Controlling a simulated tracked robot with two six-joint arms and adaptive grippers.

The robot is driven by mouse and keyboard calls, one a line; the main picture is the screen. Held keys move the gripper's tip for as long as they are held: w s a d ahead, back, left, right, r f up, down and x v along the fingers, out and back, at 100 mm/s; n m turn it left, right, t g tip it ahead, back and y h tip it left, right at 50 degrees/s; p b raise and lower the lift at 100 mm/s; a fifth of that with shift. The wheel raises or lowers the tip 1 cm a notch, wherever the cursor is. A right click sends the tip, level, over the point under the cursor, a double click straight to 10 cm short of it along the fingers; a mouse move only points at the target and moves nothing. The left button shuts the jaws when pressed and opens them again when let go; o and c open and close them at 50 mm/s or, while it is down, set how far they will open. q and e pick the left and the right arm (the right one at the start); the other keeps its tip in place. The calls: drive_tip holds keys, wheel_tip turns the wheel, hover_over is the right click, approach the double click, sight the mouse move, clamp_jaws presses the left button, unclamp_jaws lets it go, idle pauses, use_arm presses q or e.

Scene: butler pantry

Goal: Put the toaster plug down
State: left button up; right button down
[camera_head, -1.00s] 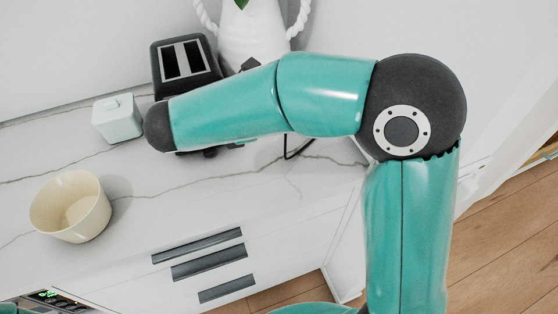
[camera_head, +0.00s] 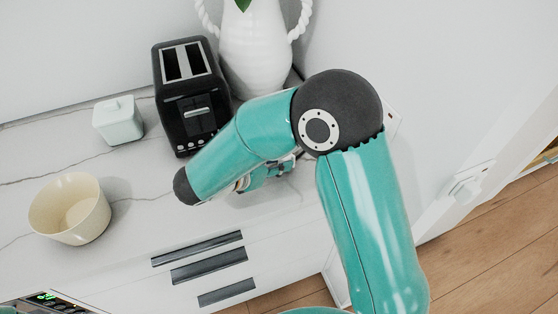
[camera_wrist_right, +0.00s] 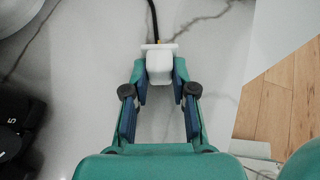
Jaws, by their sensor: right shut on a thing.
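The toaster plug (camera_wrist_right: 160,66) is a white block with a black cord running up from it in the right wrist view. My right gripper (camera_wrist_right: 160,84) is shut on it, one blue finger on each side. The plug is over the marble counter; I cannot tell whether it touches. In the head view my right arm covers most of the gripper and hides the plug. The black toaster (camera_head: 187,95) stands upright against the wall, left of the arm. My left gripper is not in view.
A white vase (camera_head: 256,50) stands right of the toaster. A pale lidded box (camera_head: 118,121) and a cream bowl (camera_head: 70,209) stand to the left. A white wall fitting (camera_head: 470,181) is at right. The marble counter (camera_head: 145,200) is bare between bowl and arm.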

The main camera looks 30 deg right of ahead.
drive_tip(key=shift+f+b, duration=0.45)
drive_tip(key=shift+f, duration=0.15)
drive_tip(key=c, duration=0.7)
unclamp_jaws()
drive_tip(key=shift+r, duration=0.1)
drive_tip(key=shift+r, duration=0.1)
drive_tip(key=shift+a+r+p, duration=0.2)
drive_tip(key=shift+r+p, duration=0.3)
drive_tip(key=shift+r, duration=0.1)
drive_tip(key=b+v, duration=0.1)
drive_tip(key=v, duration=1)
drive_tip(key=shift+a, duration=0.3)
